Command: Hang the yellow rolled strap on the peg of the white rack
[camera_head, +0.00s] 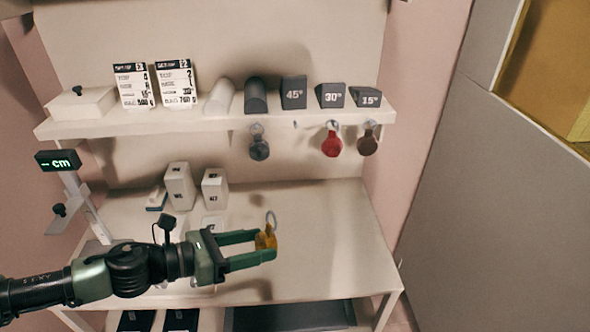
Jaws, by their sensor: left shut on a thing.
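My left gripper (270,246) reaches in from the left and is shut on the yellow rolled strap (265,240). The strap has a metal ring (271,220) at its top and is held above the desk. The white rack (210,120) is a shelf on the back panel with pegs under its front edge. A dark grey rolled strap (259,145), a red one (331,142) and a brown one (368,142) hang there. A small peg end (295,124) shows bare between the grey and red straps. My right gripper is not in view.
Dark wedge blocks, including the 45° block (293,92), rolls, cards and a white box (82,103) stand on the shelf. White blocks (180,186) stand on the desk (330,240). A display (58,160) reading "-- cm" is at left. The desk's right side is clear.

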